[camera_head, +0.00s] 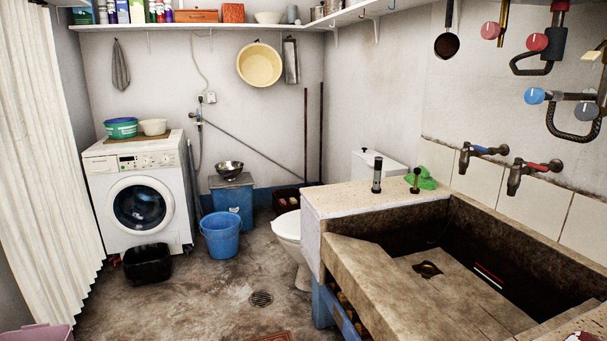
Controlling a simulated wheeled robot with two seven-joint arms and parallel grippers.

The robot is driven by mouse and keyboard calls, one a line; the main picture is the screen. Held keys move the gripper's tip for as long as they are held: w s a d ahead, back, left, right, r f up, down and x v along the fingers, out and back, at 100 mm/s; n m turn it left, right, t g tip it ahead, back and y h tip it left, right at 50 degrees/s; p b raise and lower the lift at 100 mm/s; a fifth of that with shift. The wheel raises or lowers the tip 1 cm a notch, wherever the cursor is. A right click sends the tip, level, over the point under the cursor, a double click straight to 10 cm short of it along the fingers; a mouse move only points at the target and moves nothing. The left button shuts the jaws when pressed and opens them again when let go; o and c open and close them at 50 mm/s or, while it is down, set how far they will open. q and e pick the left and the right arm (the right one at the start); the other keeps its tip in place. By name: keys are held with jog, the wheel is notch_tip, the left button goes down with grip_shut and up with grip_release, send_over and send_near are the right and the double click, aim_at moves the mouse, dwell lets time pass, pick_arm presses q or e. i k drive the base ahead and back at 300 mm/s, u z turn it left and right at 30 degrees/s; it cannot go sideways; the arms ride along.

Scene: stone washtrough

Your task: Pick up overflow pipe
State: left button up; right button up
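A short upright metal tube with a black top (377,176) stands on the speckled counter (345,199) at the left end of the stone washtrough; it looks like the overflow pipe. A smaller black piece with a round foot and thin stem (415,181) stands to its right. The stone trough (370,275) is open, with a dark drain hole (428,269) in its floor. Neither of my grippers shows in this view, and nothing is touching the tube.
A green cloth-like item (422,178) lies behind the black piece. Two wall taps, one blue-handled (480,151) and one red-handled (532,172), project above the trough. Pipes with red and blue knobs (537,43) hang upper right. A toilet (290,232) stands left of the counter.

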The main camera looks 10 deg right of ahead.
aim_at(378, 162)
jog(key=u, duration=0.6)
jog(key=i, duration=1.3)
jog(key=u, duration=0.05)
